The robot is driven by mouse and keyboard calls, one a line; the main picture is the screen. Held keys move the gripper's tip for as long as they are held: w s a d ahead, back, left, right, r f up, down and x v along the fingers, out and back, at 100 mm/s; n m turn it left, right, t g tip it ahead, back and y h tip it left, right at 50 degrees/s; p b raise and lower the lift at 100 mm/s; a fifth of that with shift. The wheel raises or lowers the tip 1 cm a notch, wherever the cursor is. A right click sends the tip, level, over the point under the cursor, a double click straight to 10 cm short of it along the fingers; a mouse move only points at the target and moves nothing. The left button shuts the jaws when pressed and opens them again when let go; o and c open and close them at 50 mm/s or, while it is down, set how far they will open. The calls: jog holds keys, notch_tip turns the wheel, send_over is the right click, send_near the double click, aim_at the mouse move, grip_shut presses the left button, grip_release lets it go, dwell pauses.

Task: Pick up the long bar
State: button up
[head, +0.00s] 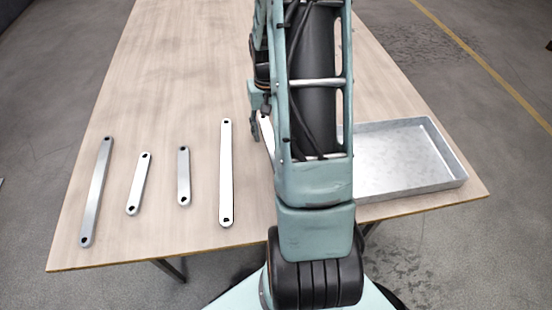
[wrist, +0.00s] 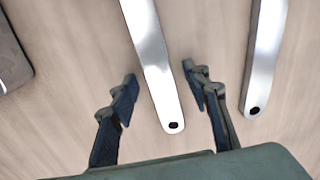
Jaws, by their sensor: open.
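Several flat galvanized bars with a hole near each end lie on the table. A long bar (head: 97,190) is at the far left, and a similarly long one (head: 226,172) lies just left of my arm. Another bar (head: 267,137) is mostly hidden behind my arm, so its length cannot be told. My gripper (head: 256,130) is beside it, partly hidden. In the wrist view my gripper (wrist: 160,74) is open, with a bar (wrist: 152,58) running between its fingers, not clamped. A second bar (wrist: 264,55) lies right of the fingers.
Two shorter bars (head: 139,183) and (head: 184,176) lie between the long ones. A shallow metal tray (head: 428,188) stands on the right of the wooden table (head: 170,60). The table's far part is clear. A dark grey object (wrist: 10,60) shows at the wrist view's left edge.

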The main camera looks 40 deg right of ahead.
grip_shut()
jog(key=shift+r, duration=0.1)
dwell(0.4)
